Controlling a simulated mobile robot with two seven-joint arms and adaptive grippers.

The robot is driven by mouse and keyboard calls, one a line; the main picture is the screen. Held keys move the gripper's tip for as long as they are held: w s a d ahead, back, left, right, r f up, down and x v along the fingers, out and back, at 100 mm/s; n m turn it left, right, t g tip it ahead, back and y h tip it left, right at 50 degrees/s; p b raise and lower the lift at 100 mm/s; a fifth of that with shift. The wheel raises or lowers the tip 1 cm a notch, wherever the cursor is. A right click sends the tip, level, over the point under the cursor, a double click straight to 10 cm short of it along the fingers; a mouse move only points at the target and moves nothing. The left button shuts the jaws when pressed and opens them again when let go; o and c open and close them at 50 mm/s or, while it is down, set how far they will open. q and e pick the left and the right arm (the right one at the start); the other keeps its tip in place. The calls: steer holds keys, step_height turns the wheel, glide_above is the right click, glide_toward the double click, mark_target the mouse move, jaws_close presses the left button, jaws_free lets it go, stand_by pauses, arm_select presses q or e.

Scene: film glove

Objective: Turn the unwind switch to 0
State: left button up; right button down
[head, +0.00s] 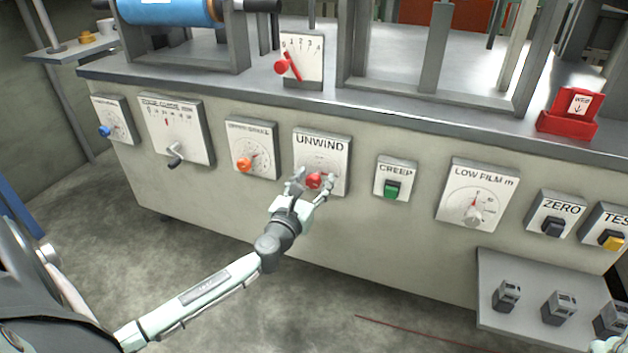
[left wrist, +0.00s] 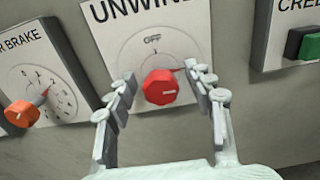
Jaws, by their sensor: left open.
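The UNWIND panel (head: 322,148) is a white plate on the front of the grey machine, with a round red knob (head: 314,181) low on it. In the left wrist view the left gripper (left wrist: 162,82) shows gaps beside the knob; contact is not visible.
An orange brake knob (head: 244,165) is on the panel to the left, and a green CREEP switch (head: 392,188) to the right. A grey shelf (head: 490,275) juts out at lower right. A pale piece, perhaps my right gripper, shows at the bottom right corner.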

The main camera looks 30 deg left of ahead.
arm_select(q)
steer(key=c, duration=1.2)
